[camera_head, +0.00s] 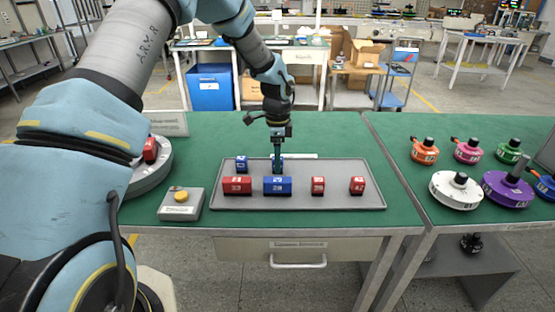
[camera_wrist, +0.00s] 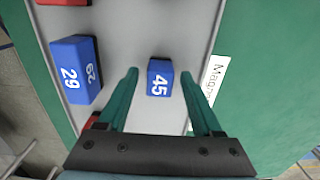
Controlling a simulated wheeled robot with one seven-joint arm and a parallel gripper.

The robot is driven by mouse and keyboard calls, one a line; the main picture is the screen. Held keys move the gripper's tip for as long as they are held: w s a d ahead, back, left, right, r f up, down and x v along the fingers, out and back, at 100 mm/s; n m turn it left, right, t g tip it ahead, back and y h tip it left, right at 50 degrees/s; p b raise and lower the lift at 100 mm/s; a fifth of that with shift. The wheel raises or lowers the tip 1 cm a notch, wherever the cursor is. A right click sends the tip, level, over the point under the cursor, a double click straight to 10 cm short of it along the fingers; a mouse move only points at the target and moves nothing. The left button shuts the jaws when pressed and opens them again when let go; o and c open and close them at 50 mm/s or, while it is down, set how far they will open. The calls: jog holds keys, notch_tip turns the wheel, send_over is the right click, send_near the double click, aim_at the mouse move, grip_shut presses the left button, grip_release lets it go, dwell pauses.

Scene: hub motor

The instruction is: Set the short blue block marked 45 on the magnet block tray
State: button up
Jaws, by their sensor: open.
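The short blue block marked 45 (camera_wrist: 158,80) sits on the grey magnet block tray (camera_wrist: 160,120), its number facing the wrist camera. My gripper (camera_wrist: 160,74) is open, with one green finger on each side of the block and a visible gap to each. In the head view, my gripper (camera_head: 277,170) points down at the tray's back half, behind a longer blue block (camera_head: 277,186). The block marked 45 is mostly hidden there by the fingers. The tray (camera_head: 340,202) lies on the green table.
Another short blue block (camera_head: 242,164) stands at the tray's back left. A red block (camera_head: 237,186) and two short red blocks (camera_head: 318,186) (camera_head: 357,186) share the front row. A button box (camera_head: 181,203) stands left of the tray. The tray's back right is clear.

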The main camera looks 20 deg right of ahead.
notch_tip(320, 180, up, 12)
jog(key=b, duration=0.2)
jog(key=s+a+n, duration=0.1)
jog(key=a+n, duration=0.9)
jog(key=a, duration=1.1)
jog(key=s+a+n, duration=0.5)
jog(key=a+n, duration=0.1)
jog(key=a, duration=0.2)
jog(key=s+a+n+t, duration=0.1)
jog(key=s+a+n, duration=0.4)
jog(key=a+n, duration=0.1)
jog(key=shift+a+f+t, duration=0.25)
jog(key=shift+a+t, duration=0.05)
jog(key=shift+a, duration=0.55)
